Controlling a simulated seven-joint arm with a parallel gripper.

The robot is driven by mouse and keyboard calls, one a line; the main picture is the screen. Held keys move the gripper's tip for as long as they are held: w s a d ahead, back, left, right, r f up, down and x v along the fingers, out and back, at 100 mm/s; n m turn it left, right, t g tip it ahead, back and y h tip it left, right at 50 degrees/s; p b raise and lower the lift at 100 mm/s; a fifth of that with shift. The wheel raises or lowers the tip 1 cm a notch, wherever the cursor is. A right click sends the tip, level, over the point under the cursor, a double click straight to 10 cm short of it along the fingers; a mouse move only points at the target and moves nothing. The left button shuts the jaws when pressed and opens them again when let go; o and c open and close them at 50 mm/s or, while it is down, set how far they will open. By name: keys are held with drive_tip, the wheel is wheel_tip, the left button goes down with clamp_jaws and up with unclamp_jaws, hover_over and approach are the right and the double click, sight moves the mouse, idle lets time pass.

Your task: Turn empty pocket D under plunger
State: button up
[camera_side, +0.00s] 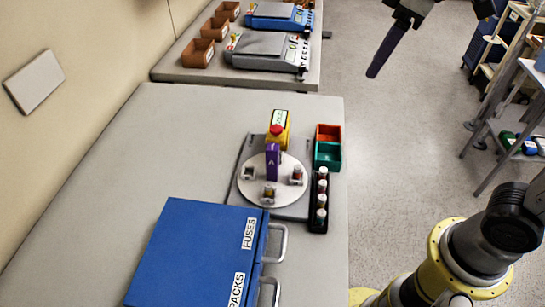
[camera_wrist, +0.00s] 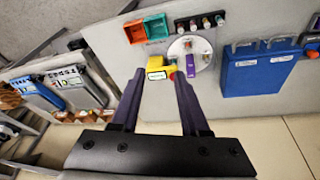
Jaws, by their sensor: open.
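A round pale turntable (camera_side: 262,200) sits on a grey base plate. Small pockets ring it: the right pocket (camera_side: 297,175) and front pocket (camera_side: 269,192) seem to hold capped vials, while the left pocket (camera_side: 249,172) is too small to judge. A purple upright piece (camera_side: 272,162), apparently the plunger, stands at the far side and hides what is behind it. Its mark looks like an A; no D is readable. The turntable also shows in the wrist view (camera_wrist: 180,48). My gripper (camera_side: 375,68) is open and empty, high and well away from the turntable; its fingers show in the wrist view (camera_wrist: 158,74).
A yellow box with a red button (camera_side: 278,128) stands behind the turntable. An orange bin (camera_side: 328,132) and green bin (camera_side: 328,155) stand to its right, above a black rack of vials (camera_side: 320,215). A blue drawer case (camera_side: 195,250) with handles fills the front. The left tabletop is clear.

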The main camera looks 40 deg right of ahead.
drive_tip(key=w+a+f+n+g, duration=0.2)
drive_tip(key=w+a+f, duration=0.1)
drive_tip(key=w+a, duration=0.5)
drive_tip(key=n+g, duration=0.1)
drive_tip(key=n, duration=0.1)
hover_over(272, 158)
drive_tip(key=w, duration=0.1)
drive_tip(key=shift+h, duration=0.3)
drive_tip(key=f, duration=0.7)
drive_tip(key=shift+d+f, duration=0.4)
wheel_tip(272, 158, down, 13)
drive_tip(key=shift+r, duration=0.1)
clamp_jaws()
